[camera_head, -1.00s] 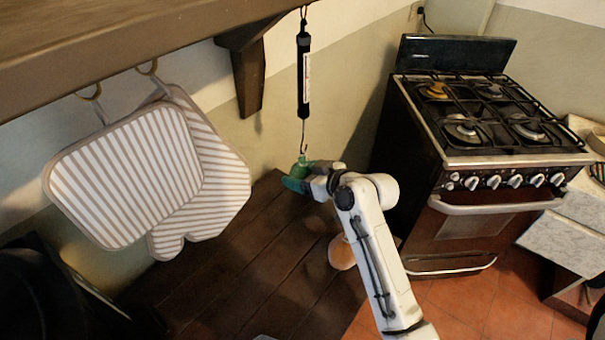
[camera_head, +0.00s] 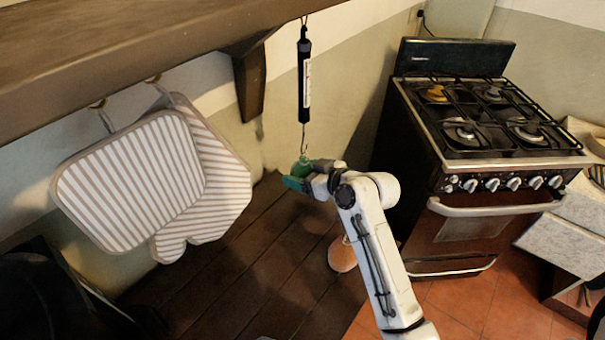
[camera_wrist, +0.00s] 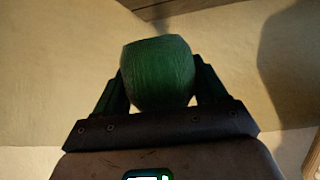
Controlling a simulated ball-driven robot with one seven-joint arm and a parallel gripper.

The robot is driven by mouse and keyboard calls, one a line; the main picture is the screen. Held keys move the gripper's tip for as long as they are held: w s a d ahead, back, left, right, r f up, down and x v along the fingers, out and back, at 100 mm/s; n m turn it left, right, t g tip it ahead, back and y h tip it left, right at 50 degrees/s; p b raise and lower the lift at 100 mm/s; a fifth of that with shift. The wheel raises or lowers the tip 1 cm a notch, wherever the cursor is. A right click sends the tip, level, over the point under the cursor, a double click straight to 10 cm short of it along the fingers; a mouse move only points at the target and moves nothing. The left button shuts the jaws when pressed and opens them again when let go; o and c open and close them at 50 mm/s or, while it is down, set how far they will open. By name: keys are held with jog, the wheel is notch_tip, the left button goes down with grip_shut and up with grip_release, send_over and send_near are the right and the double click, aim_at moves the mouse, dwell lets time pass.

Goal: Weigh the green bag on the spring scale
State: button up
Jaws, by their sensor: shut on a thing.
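The spring scale (camera_head: 304,75) is a dark tube with a pale strip, hanging from the shelf in the head view. Its hook (camera_head: 303,146) hangs at the lower end. My gripper (camera_head: 296,180) is just below the hook and shut on the green bag (camera_head: 303,166). In the wrist view the green bag (camera_wrist: 158,74) sits between the two fingers. The bag's top is at or very near the hook; I cannot tell whether they touch. The bag's handle or loop is not clear in either view.
A wooden shelf (camera_head: 130,55) with a bracket (camera_head: 249,85) runs along the upper left. Striped pot holders (camera_head: 130,180) hang below it. A stove (camera_head: 480,150) stands at the right. A rounded tan object (camera_head: 342,255) is beside my arm, above the dark wooden surface (camera_head: 235,270).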

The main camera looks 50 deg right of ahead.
jog(key=shift+d+r, duration=0.15)
jog(key=shift+d, duration=0.05)
dwell(0.4)
jog(key=shift+r+p, duration=0.4)
jog(key=shift+p, duration=0.05)
jog(key=shift+r, duration=0.1)
dwell(0.3)
jog(key=shift+r+p, duration=0.4)
jog(key=shift+r, duration=0.05)
dwell(0.4)
